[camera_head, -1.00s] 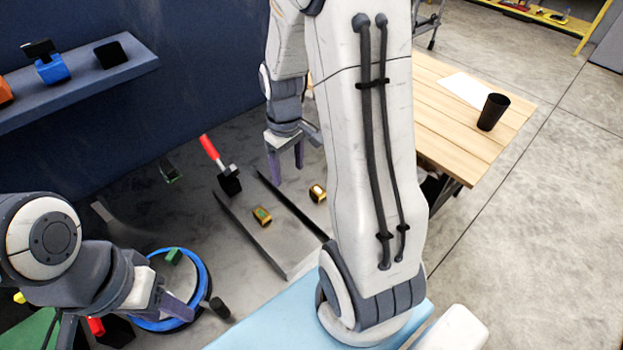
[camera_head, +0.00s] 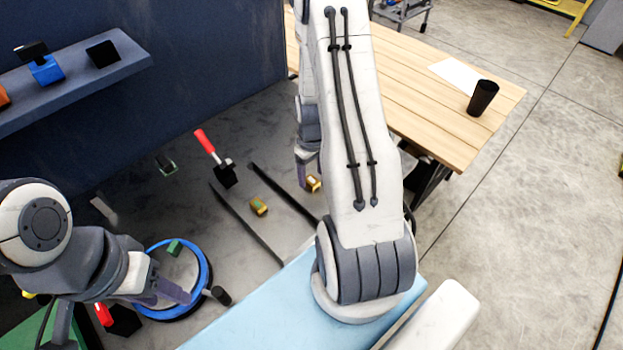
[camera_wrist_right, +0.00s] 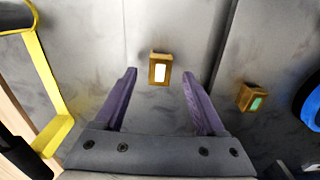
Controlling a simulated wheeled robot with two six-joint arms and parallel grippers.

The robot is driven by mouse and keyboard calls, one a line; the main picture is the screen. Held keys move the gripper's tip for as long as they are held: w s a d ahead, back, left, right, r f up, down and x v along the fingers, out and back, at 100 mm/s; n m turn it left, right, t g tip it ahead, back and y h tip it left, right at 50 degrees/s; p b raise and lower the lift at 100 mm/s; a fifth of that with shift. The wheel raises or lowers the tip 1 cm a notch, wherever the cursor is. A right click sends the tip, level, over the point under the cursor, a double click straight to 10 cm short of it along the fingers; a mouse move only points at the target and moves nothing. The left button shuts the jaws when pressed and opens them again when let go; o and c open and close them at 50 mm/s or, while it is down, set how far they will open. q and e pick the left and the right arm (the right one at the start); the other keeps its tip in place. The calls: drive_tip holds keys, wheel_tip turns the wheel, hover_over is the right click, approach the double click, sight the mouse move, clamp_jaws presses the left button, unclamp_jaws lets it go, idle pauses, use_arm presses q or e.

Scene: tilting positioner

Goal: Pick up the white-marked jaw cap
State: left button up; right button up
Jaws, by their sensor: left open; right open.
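The white-marked jaw cap (camera_wrist_right: 159,70) is a small gold block with a white patch. In the right wrist view it lies on the grey surface just beyond and between my right gripper's fingertips (camera_wrist_right: 163,80). My right gripper is open, with nothing between its fingers. In the head view this cap (camera_head: 313,184) lies beside my right gripper (camera_head: 304,172), partly hidden by the arm. A second gold cap (camera_head: 258,205) lies to its left; its green mark shows in the right wrist view (camera_wrist_right: 249,97). My left gripper (camera_head: 172,294) is open over the blue-rimmed round positioner (camera_head: 203,262).
Two dark rails (camera_head: 243,225) run along the grey surface near the caps. A red-handled tool (camera_head: 208,143) and a dark block (camera_head: 166,164) lie behind. A shelf (camera_head: 75,85) is at left. A wooden table (camera_head: 400,95) with a black cup (camera_head: 483,97) stands at right.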

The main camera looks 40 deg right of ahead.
drive_tip(key=shift+f, duration=1.15)
drive_tip(key=c, duration=1.1)
clamp_jaws()
drive_tip(key=shift+r, duration=0.15)
